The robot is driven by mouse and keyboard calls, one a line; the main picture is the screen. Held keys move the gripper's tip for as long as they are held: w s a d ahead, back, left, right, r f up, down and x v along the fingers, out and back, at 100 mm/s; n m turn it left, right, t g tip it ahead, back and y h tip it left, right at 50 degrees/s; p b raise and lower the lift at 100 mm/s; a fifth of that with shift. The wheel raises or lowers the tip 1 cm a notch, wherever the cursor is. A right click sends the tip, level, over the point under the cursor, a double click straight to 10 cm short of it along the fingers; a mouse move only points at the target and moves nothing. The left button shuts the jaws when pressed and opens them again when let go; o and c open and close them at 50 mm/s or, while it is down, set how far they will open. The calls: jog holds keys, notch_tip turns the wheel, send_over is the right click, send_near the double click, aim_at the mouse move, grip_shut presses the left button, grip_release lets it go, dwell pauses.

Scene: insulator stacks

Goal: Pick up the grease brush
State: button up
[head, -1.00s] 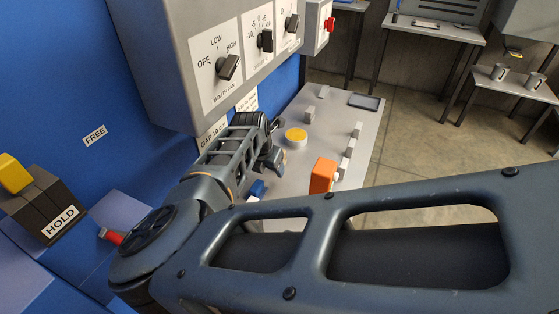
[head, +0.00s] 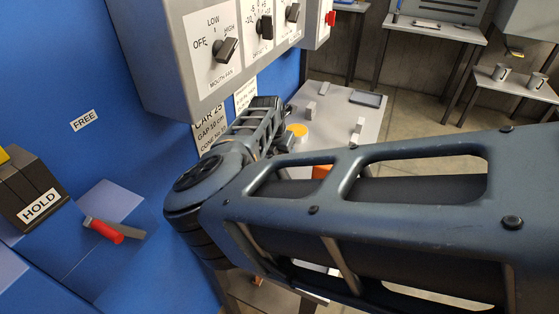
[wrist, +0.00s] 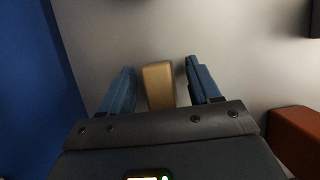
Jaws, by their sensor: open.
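In the wrist view, a tan, wood-coloured block-like piece (wrist: 159,88) stands between the two blue fingers of my gripper (wrist: 159,67). It looks like the grease brush's handle, but its bristles are not visible. My gripper is open, with a narrow gap on each side of the piece. The piece's lower part is hidden behind the gripper body. In the head view, my own arm covers the gripper and the brush.
The grey table (head: 335,122) holds a round yellow-topped tin (head: 298,130), small grey blocks and an orange block (wrist: 298,138). A red-handled lever (head: 104,231) is on the left, beside a HOLD block (head: 32,195).

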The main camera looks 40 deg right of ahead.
jog(key=shift+c, duration=0.4)
jog(key=c, duration=1.1)
jog(key=shift+o, duration=0.2)
jog(key=shift+r, duration=0.1)
